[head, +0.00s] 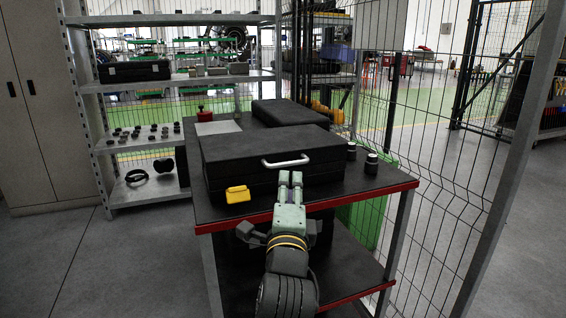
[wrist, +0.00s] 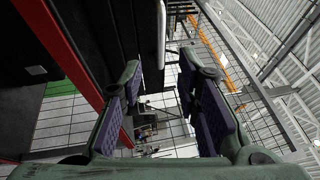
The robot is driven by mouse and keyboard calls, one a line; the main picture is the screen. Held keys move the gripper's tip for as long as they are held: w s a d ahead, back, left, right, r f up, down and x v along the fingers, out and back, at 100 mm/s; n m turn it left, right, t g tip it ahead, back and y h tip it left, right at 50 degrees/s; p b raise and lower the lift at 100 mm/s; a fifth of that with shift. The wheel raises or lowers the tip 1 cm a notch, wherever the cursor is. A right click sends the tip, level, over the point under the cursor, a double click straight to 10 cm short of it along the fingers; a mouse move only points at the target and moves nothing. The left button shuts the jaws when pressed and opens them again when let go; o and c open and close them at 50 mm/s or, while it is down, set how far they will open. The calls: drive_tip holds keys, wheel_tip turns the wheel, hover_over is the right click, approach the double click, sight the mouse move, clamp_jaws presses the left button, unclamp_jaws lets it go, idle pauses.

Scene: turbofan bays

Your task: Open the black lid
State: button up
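A large black case with a black lid (head: 255,145) lies closed on the cart's dark top. A pale handle (head: 286,161) sticks out from the lid's front side, and it also shows at the top of the wrist view (wrist: 161,34). A yellow latch-like piece (head: 238,194) is at the case's front left. My green gripper (head: 290,176) is in front of the case, just below the handle in the head view. In the wrist view, my gripper's purple-padded fingers (wrist: 160,78) are apart with nothing between them. The handle appears beyond the fingertips, apart from them.
The red-edged cart (head: 385,190) also carries a second black case (head: 288,112) behind and dark cylindrical pieces (head: 371,163) at right. A metal shelf (head: 115,147) stands left and a wire fence (head: 440,150) right. Open floor lies at front left.

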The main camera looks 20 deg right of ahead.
sight(290, 165)
drive_tip(key=p+x, duration=0.2)
drive_tip(key=x, duration=0.7)
drive_tip(key=shift+w+r, duration=0.15)
drive_tip(key=shift+w, duration=0.1)
clamp_jaws()
idle(0.5)
